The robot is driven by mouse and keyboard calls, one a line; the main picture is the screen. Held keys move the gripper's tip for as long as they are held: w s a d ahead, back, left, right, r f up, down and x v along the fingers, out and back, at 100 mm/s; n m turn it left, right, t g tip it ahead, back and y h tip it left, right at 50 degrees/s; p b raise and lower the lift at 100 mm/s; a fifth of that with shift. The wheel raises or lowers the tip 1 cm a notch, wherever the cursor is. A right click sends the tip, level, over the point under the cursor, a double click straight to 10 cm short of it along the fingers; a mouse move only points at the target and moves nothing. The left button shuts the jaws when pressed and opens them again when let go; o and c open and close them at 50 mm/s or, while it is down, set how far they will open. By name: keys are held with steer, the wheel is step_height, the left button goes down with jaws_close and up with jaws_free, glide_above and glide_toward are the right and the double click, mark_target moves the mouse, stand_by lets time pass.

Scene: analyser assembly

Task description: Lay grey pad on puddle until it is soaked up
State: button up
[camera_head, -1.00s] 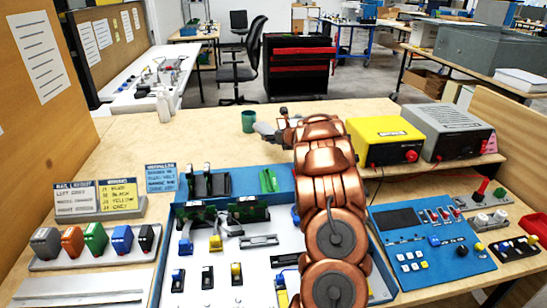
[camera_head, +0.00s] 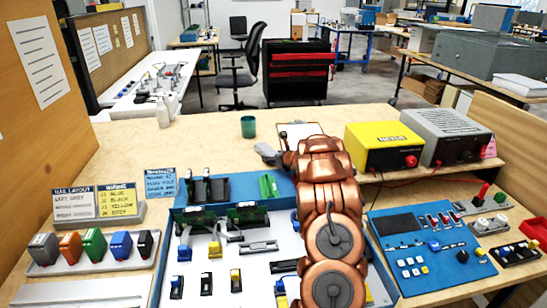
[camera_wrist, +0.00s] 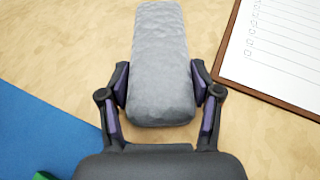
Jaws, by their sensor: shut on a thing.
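My gripper (camera_wrist: 161,88) is shut on the grey pad (camera_wrist: 160,40), a long rounded block with a rough surface, held between its two fingers in the wrist view. The pad is over bare wooden tabletop there; whether it touches the wood, I cannot tell. In the head view the pad (camera_head: 265,151) sticks out to the left of my gripper (camera_head: 281,158), just behind the blue tray. No puddle can be made out in either view; the pad or my arm may hide it.
A clipboard (camera_wrist: 284,45) lies close to the right of the pad. The blue tray (camera_head: 236,184) with parts is in front. A green cup (camera_head: 248,127) stands behind the pad. A yellow box (camera_head: 384,147) and a grey box (camera_head: 446,136) stand to the right.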

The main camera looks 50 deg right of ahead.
steer(key=o, duration=1.1)
steer(key=shift+o, duration=0.2)
